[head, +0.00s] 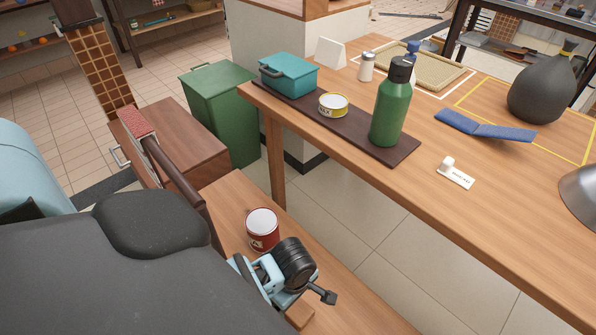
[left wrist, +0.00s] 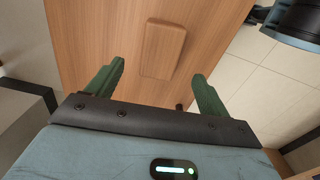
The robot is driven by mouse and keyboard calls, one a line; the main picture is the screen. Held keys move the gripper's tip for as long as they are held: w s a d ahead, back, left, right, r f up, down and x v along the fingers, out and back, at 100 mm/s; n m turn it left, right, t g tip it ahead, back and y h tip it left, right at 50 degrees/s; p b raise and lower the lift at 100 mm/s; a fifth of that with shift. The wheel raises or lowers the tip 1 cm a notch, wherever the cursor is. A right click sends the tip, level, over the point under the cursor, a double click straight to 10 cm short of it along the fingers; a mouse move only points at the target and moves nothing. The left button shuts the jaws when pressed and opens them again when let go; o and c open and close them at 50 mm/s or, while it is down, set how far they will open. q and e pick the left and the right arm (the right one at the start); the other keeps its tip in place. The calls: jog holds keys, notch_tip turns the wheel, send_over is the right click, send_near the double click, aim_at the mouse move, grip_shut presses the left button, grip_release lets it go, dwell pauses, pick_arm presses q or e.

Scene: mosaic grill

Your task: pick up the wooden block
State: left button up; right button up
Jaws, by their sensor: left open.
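The wooden block (left wrist: 163,48) is a small flat, rounded piece, nearly the same brown as the wooden surface (left wrist: 85,35) it lies on. In the left wrist view it shows between and beyond the two green fingers of my left gripper (left wrist: 158,72). The gripper is open and empty, with both fingers apart from the block. In the head view only part of the block (head: 300,314) shows, below my left gripper (head: 280,277), whose wrist hides the rest. My right gripper is in neither view.
A red-and-white tin (head: 263,229) stands close behind my left gripper on the low bench. The higher table at right holds a green bottle (head: 389,108), a yellow tin (head: 333,104) and a teal box (head: 289,74). A green bin (head: 222,110) stands behind.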

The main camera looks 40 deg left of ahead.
aim_at(295, 308)
pick_arm(q)
jog(key=shift+w, duration=0.1)
jog(key=shift+f+b, duration=0.4)
jog(key=shift+f, duration=0.85)
jog(key=shift+f+b, duration=0.85)
jog(key=shift+f, duration=1.75)
jog(key=shift+d, duration=0.1)
jog(key=c, duration=1.1)
